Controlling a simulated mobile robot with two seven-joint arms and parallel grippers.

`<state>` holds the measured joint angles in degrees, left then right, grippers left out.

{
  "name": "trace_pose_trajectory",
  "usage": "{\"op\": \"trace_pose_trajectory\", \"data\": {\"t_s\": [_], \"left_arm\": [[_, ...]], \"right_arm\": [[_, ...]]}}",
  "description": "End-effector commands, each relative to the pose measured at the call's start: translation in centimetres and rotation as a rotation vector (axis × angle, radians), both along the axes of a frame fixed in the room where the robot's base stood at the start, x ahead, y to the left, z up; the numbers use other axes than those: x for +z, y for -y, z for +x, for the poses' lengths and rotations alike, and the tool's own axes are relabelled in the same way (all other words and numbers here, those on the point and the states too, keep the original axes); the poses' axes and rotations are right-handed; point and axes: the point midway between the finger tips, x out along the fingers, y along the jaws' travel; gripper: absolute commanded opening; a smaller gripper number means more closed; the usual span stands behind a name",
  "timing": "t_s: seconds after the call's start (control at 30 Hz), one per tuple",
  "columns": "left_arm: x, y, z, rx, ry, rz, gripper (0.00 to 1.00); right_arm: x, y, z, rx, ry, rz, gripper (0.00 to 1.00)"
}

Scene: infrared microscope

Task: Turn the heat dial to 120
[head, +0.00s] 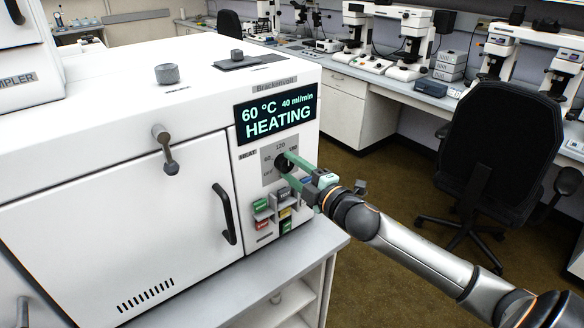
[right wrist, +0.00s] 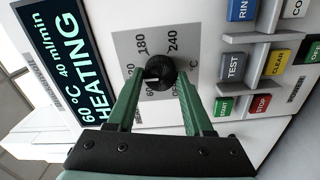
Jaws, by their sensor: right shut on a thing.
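The heat dial (head: 281,161) is a black round knob on a grey scale plate on the front of the white machine. In the right wrist view the dial (right wrist: 160,72) sits between the two green fingers of my right gripper (right wrist: 159,82), which is shut on it. A small white mark on the dial appears to point toward the 60 label. The 180 and 240 labels are clear; the 120 label is partly covered by a finger. My right gripper (head: 288,166) reaches the dial from the lower right in the head view. My left gripper is out of view.
The display (head: 277,114) reads 60 °C, 40 ml/min, HEATING. Coloured buttons (head: 272,212) stand out just below the dial. A black door handle (head: 224,213) is to the left. A black chair (head: 500,150) stands on open floor to the right.

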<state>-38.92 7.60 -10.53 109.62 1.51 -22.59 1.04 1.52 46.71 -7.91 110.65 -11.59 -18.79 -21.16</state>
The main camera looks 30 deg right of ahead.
Motion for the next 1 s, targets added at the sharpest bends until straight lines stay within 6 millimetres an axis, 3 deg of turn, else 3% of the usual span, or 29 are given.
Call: {"op": "trace_pose_trajectory", "data": {"t_s": [0.27, 0.3, 0.57, 1.0], "left_arm": [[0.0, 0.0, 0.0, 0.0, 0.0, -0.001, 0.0], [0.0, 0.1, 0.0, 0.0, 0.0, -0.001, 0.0], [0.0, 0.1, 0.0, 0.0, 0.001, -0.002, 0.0], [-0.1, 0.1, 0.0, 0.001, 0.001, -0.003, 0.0]], "right_arm": [[0.0, 0.0, 0.0, -0.001, 0.001, 0.0, 0.0], [0.0, 0.0, 0.0, -0.001, 0.001, 0.0, 0.53], [0.0, 0.0, 0.0, 0.0, 0.0, -0.001, 0.81], [-0.2, 0.1, -1.1, 0.0, -0.002, -0.001, 0.81]]}}
